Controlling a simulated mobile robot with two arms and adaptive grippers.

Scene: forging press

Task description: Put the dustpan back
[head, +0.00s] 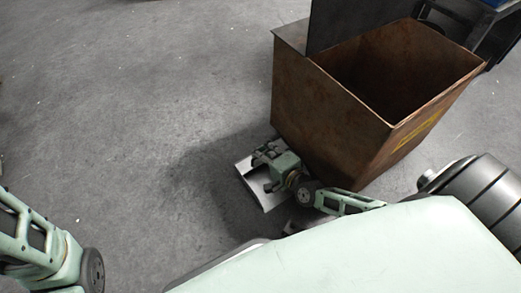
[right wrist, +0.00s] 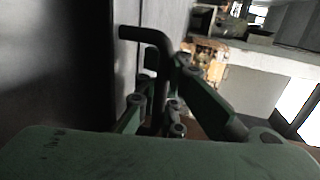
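The dustpan (head: 266,199) is a pale metal pan at the foot of the rusty bin, partly covered by my right gripper (head: 272,167). In the right wrist view a dark bent handle (right wrist: 148,36), apparently the dustpan's, rises between the green fingers of my right gripper (right wrist: 158,100). The fingers look closed around it. Whether the pan touches the floor cannot be told; a dark shadow lies beside it. My left arm shows at the lower left of the head view, but its gripper is out of view.
A large open rusty bin (head: 330,125) with a yellow mark stands right beside my right gripper. A dark upright panel (head: 345,22) rises at its back edge. Dark metal furniture (head: 494,38) stands at the top right. The grey floor (head: 130,100) on the left is clear.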

